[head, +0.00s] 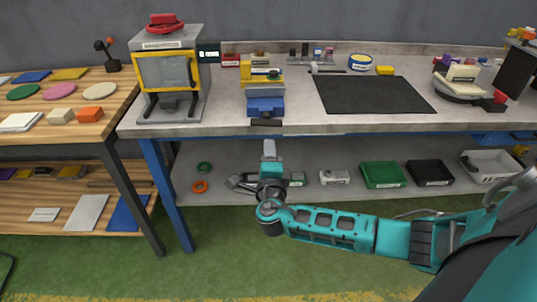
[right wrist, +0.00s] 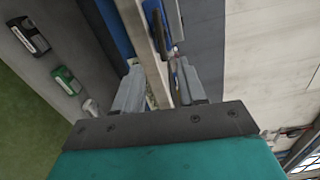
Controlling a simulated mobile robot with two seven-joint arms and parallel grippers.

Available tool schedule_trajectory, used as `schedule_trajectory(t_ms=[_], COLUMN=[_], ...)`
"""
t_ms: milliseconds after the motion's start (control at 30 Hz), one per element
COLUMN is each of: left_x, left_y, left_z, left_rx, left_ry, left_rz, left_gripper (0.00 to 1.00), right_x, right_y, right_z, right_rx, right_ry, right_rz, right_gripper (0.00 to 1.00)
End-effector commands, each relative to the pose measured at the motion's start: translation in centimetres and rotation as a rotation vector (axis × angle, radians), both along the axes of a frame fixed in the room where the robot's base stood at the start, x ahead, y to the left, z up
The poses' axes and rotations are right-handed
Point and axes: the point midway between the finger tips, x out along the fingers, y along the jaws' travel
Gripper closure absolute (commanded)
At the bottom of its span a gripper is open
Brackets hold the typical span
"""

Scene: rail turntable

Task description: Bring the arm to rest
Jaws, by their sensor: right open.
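My right arm (head: 325,228) reaches in from the right in the head view, in front of the bench. Its gripper (head: 269,148) points toward the bench's front edge, below the blue vise. In the right wrist view the right gripper's two fingers (right wrist: 160,85) stand apart, with nothing seen held between them. The bench's edge shows beyond and between the fingers; I cannot tell whether they touch it. My left gripper is in neither view.
The grey bench (head: 400,122) holds a blue vise (head: 265,103), a black mat (head: 372,94) and a yellow-framed machine (head: 168,75). The lower shelf (head: 225,185) holds a green bin (head: 383,174) and a black bin (head: 431,172). A wooden table (head: 70,128) stands left. Green floor lies in front.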

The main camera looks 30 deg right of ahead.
Motion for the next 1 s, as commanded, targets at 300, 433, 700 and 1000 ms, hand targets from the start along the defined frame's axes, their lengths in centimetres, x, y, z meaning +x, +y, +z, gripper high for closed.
schedule_trajectory(t_ms=[300, 433, 700, 1000], left_x=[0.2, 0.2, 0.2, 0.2], left_y=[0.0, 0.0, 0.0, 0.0], left_z=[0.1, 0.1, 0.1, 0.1], left_rx=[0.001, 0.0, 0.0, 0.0], left_ry=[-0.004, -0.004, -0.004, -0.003], left_rz=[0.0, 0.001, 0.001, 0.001], left_gripper=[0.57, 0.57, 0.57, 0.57], right_x=[0.0, -0.5, -4.9, -11.3], right_y=[0.0, 0.6, 5.3, 11.3], right_z=[0.0, -1.3, -8.6, -13.7], right_rx=[0.005, 0.123, 0.96, 2.001], right_ry=[-0.001, -0.01, -0.106, -0.34], right_rz=[0.0, 0.009, -0.054, -0.444], right_gripper=[0.6, 0.6, 0.6, 0.6])
